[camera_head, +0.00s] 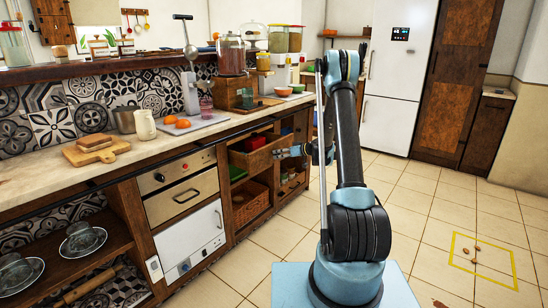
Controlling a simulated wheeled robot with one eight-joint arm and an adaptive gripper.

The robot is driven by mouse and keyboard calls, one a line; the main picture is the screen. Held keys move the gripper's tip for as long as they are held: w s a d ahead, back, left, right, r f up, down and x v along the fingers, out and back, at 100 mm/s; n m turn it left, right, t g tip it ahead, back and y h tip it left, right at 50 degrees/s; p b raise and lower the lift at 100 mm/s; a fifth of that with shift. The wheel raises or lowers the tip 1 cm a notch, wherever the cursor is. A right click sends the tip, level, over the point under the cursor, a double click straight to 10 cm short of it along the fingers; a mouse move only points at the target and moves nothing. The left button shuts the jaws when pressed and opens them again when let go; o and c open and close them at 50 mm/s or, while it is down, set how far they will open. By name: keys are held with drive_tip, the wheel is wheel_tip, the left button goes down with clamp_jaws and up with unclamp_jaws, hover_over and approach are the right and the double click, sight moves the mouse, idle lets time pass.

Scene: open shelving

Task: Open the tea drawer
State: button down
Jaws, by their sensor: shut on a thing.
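The drawer, a light wooden box (256,160), is in the upper part of the open shelving under the counter. It stands pulled out, and its inside shows with something red (254,141) in it. My gripper (281,153) is at the drawer's front on the right and is shut on it, seemingly at a handle. The handle itself is too small and hidden by the fingers to make out. No label marks the drawer as the tea drawer.
A wicker basket (249,204) sits on the shelf below the drawer. The counter (120,169) above holds jars, a scale with oranges and a bread board. A white oven front (190,240) is to the left. Tiled floor (245,266) is clear before the shelving.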

drive_tip(key=shift+s+d, duration=0.8)
drive_tip(key=shift+d, duration=0.25)
drive_tip(key=shift+s+d, duration=0.75)
drive_tip(key=shift+d, duration=0.25)
drive_tip(key=c, duration=1.3)
unclamp_jaws()
drive_tip(key=v, duration=1.2)
drive_tip(key=shift+f, duration=0.1)
